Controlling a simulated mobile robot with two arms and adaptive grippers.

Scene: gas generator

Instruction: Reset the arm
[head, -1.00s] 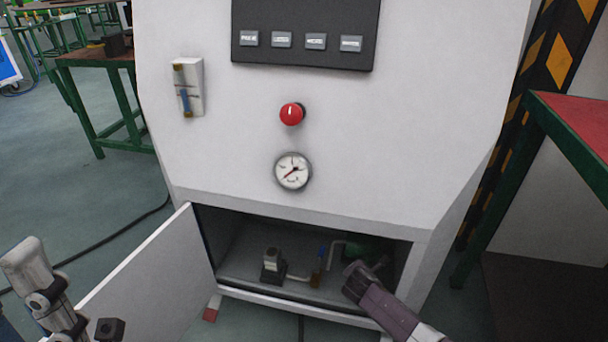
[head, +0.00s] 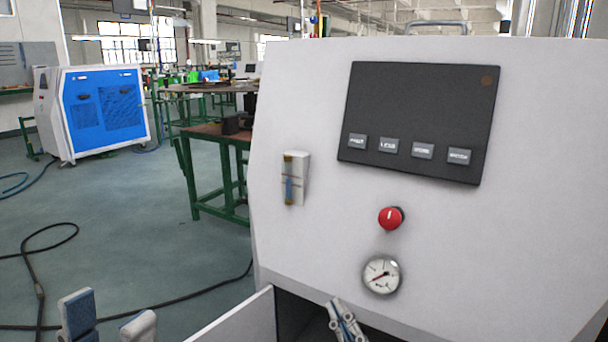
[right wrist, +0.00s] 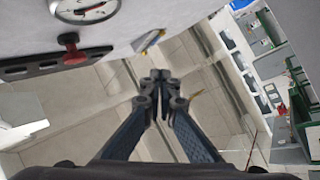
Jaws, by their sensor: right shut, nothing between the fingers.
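My right gripper (head: 345,322) is at the bottom of the head view, in front of the generator's lower opening. In the right wrist view its fingers (right wrist: 163,84) meet at the tips, shut and empty. My left gripper (head: 108,319) is at the bottom left of the head view, its two pale fingertips apart with nothing seen between them. The grey-white gas generator (head: 320,240) stands at the right with a red knob (head: 390,217), a round gauge (head: 381,274) and a dark button panel (head: 418,120). The gauge also shows in the right wrist view (right wrist: 85,8).
The generator's lower door (head: 240,318) stands open between my two grippers. A green-framed table (head: 215,140) and a blue-and-white machine (head: 100,108) stand behind at the left.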

